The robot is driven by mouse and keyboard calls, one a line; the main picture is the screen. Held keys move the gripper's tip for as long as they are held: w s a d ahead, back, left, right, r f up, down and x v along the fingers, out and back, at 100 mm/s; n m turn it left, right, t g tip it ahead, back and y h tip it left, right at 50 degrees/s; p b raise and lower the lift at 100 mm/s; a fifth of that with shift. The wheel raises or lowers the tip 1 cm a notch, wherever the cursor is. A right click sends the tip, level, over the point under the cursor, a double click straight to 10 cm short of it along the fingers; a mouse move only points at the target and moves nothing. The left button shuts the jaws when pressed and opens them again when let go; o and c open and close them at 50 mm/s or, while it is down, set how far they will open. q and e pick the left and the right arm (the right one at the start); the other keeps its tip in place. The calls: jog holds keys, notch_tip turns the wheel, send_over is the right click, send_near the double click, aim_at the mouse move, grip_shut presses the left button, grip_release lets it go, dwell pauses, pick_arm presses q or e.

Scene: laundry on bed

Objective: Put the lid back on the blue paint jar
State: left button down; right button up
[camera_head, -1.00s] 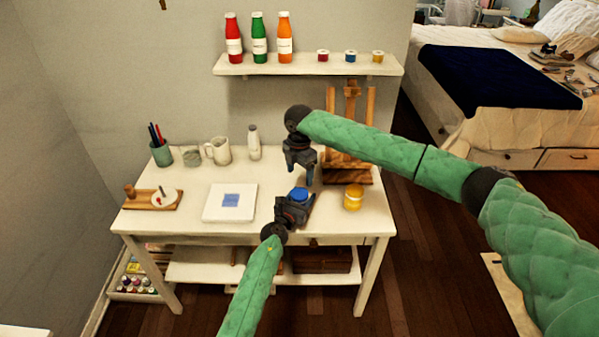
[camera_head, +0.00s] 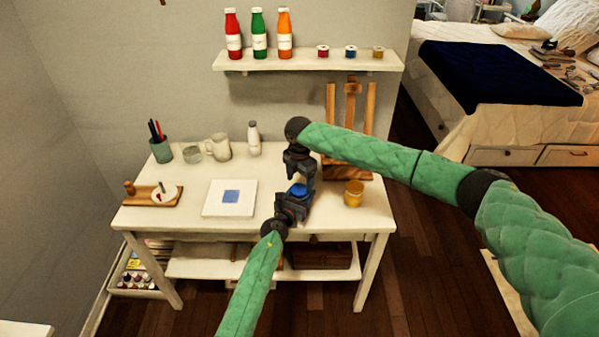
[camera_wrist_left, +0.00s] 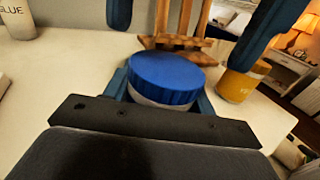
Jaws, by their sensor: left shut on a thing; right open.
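The blue paint jar (camera_wrist_left: 160,98) shows a pale body in the left wrist view, with a ribbed blue lid (camera_wrist_left: 166,75) on top that looks level. In the head view the lid (camera_head: 298,190) shows as a blue disc near the table's front. My left gripper (camera_head: 294,205) is shut around the jar body, the lid rising above its jaws. My right gripper (camera_head: 301,180) is open just above the lid. Its two blue fingers show at the top of the left wrist view (camera_wrist_left: 192,40), apart, with nothing between them. Most of the jar body is hidden by my left gripper.
A yellow jar (camera_head: 353,194) stands to the right, with a wooden easel (camera_head: 347,172) behind. A white canvas with a blue square (camera_head: 230,198) lies to the left. Cups and a white bottle (camera_head: 253,139) stand at the back. The front left of the table (camera_head: 190,222) is clear.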

aim_at(300, 199)
jog(key=shift+f, duration=1.4)
jog(key=c, duration=1)
jog(key=m, duration=0.5)
jog(key=shift+m, duration=0.3)
jog(key=o, duration=1)
jog(key=shift+o, duration=0.2)
